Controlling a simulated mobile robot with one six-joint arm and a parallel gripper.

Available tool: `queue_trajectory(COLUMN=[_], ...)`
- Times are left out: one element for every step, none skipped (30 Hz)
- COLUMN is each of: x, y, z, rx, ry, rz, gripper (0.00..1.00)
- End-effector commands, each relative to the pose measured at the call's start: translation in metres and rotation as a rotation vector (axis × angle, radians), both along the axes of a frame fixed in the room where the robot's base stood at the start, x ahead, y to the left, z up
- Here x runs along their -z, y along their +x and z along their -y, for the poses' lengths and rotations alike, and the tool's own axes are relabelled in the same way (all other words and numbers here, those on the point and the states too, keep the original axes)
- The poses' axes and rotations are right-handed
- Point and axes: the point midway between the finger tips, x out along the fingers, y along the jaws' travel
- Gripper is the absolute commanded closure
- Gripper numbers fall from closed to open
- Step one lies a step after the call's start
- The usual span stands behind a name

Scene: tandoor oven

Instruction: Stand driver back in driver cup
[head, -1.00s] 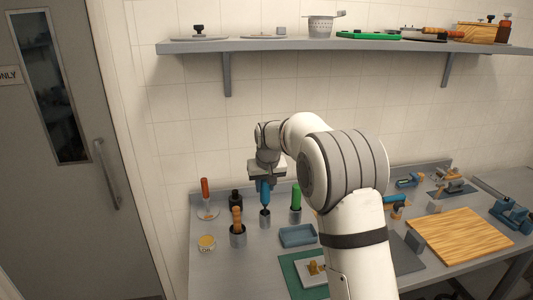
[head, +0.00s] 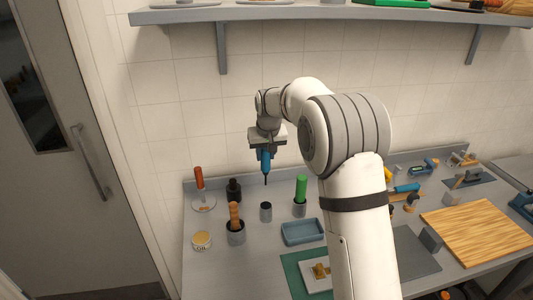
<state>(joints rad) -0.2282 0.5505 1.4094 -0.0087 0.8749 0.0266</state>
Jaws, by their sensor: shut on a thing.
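My gripper (head: 266,150) is shut on the blue-handled driver (head: 266,162). The driver hangs upright with its dark shaft pointing down. A small grey cup (head: 266,212) stands on the bench below it and looks empty. The driver's tip shows above the cup's mouth in the picture, with a clear gap between them. I take this cup to be the driver cup, as no label can be read. The fingertips are small and partly hidden by the gripper body.
A cup with wooden handles (head: 236,234) and a cup with a green-handled tool (head: 300,200) flank the small cup. A black bottle (head: 234,190) stands behind. A blue tray (head: 303,232) lies in front to the right. A wall shelf (head: 320,13) runs overhead.

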Motion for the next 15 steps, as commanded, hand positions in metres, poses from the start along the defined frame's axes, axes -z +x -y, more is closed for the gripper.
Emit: queue_trajectory(x=[0.002,0.003,0.006,0.007,0.01,0.013,0.015,0.018,0.022,0.025,0.028,0.032,0.035,0.038,0.042], y=[0.0,0.0,0.0,0.0,0.0,0.0,0.0,0.0,0.0,0.0,0.0,0.0,0.0,0.0,0.0], z=[0.001,0.001,0.001,0.001,0.001,0.001,0.001,0.001,0.001,0.001,0.001,0.001,0.001,0.001,0.001], rx=[0.001,0.001,0.001,0.001,0.001,0.001,0.001,0.001,0.001,0.001,0.001,0.001,0.001,0.001,0.001], ry=[0.0,0.0,0.0,0.0,0.0,0.0,0.0,0.0,0.0,-0.001,0.0,0.0,0.0,0.0,0.0], rz=[0.0,0.0,0.0,0.0,0.0,0.0,0.0,0.0,-0.001,-0.001,-0.001,-0.001,-0.001,-0.001,-0.001], gripper=[1.0,1.0,1.0,1.0,1.0,1.0,1.0,1.0,1.0,1.0,1.0,1.0,1.0,1.0,1.0])
